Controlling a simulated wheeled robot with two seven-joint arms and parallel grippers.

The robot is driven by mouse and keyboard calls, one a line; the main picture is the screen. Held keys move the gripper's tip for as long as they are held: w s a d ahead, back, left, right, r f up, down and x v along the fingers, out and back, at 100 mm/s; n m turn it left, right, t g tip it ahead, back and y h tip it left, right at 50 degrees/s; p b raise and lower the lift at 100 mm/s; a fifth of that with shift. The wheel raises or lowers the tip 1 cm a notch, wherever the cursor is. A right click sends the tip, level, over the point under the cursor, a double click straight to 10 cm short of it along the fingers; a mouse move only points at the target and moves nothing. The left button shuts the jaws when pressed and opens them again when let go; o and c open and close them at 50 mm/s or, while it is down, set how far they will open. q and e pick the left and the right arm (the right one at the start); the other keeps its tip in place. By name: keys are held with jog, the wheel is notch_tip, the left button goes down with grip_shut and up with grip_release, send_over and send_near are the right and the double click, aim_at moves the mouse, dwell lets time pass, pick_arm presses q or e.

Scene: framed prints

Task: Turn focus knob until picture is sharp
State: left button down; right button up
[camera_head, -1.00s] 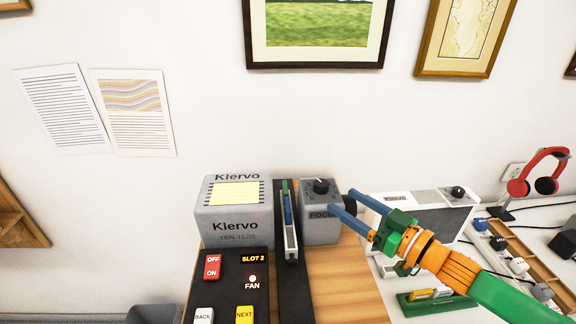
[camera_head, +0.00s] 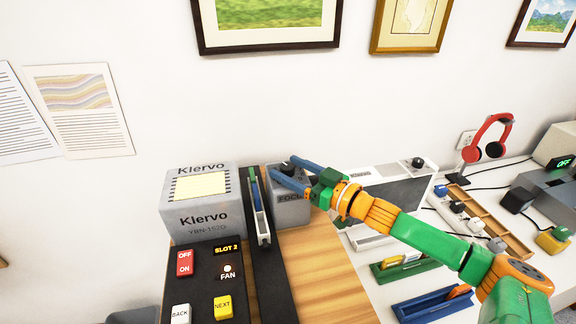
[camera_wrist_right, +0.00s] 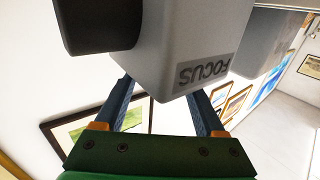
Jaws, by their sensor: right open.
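The grey focus unit (camera_head: 292,212) with a FOCUS label stands right of the slide holder. Its dark focus knob (camera_head: 288,169) is on top, partly covered by my right gripper (camera_head: 281,168). The gripper's two blue fingers are open, one on each side of the knob's area; I cannot tell whether they touch it. A black cylinder (camera_wrist_right: 85,25), seemingly the lens, sticks out of the unit. My left gripper is not visible. No projected picture is visible.
The grey Klervo housing (camera_head: 203,200) and slide holder (camera_head: 259,210) stand left of the unit. A button panel (camera_head: 205,290) is in front. A white-framed device (camera_head: 390,190) and red headphones (camera_head: 487,138) are at right. Bare wooden surface (camera_head: 320,265) lies in front of the unit.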

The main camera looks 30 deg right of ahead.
jog(key=shift+w+a, duration=0.25)
jog(key=shift+w, duration=0.2)
grip_shut()
jog(key=shift+h, duration=0.3)
